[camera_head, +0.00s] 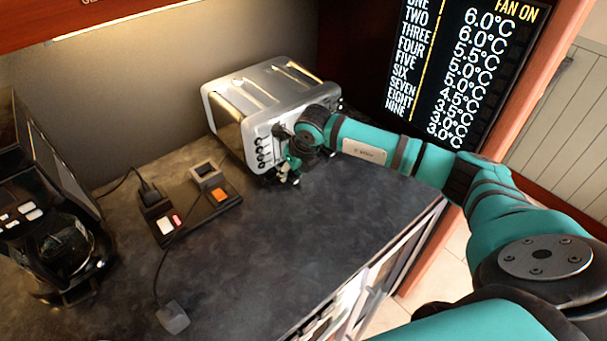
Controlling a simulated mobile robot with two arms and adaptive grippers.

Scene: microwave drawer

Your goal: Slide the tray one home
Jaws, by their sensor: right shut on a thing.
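A silver toaster (262,98) with slots on top and several round knobs on its front stands at the back of the dark counter. My right gripper (291,170) is at the lower right of the toaster's front. It is shut on a small part there, which the fingers and wrist mostly hide. I cannot make out the tray itself or tell how far in it sits. My left gripper is not in view.
A black coffee maker (48,245) stands at the left. A dark block with coloured buttons (190,208) and a corded plug (172,318) lie on the counter (270,255). The counter's middle is clear. A temperature display (455,75) hangs at the right.

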